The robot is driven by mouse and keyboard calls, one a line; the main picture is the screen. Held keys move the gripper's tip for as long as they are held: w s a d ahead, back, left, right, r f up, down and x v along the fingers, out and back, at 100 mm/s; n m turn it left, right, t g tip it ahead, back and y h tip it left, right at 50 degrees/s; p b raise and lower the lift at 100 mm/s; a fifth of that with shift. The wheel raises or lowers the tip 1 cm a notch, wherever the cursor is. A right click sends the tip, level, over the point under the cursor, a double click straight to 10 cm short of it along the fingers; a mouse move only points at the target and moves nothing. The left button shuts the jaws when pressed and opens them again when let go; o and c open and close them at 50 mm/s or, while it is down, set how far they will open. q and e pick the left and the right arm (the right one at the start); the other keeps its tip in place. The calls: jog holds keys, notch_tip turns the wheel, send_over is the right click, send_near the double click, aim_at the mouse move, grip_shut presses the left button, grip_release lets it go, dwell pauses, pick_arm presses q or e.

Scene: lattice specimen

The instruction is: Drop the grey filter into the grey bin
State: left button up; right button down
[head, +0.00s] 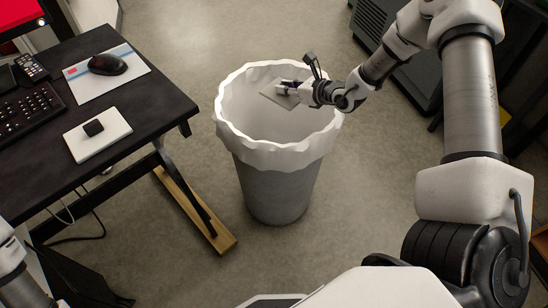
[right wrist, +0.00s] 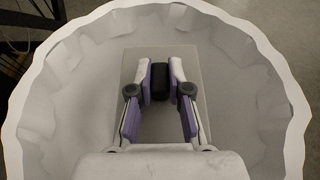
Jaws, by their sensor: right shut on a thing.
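The grey bin (head: 277,190) stands on the floor in the middle of the head view, with a white liner folded over its rim. My right gripper (head: 285,89) is over the bin's opening, near its right back side. It is shut on the flat grey filter (head: 279,96). In the right wrist view the filter (right wrist: 143,65) lies under the fingers (right wrist: 160,84), with a small black block between the fingertips. The liner (right wrist: 60,70) surrounds them in that view. My left gripper does not show; only part of my left arm is at the lower left edge.
A black desk (head: 130,105) at left carries a keyboard (head: 25,112), a mouse (head: 108,64) on a pad, and a white plate (head: 97,140) with a small black block. A dark cabinet (head: 372,28) stands at the back right.

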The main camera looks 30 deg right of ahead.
jog(key=shift+f, duration=0.4)
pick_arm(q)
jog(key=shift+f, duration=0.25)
pick_arm(e)
jog(key=shift+r, duration=0.1)
jog(key=c, duration=1)
grip_release()
jog(key=shift+s, duration=0.1)
jog(key=v, duration=0.7)
jog(key=shift+s, duration=0.2)
jog(key=shift+d, duration=0.1)
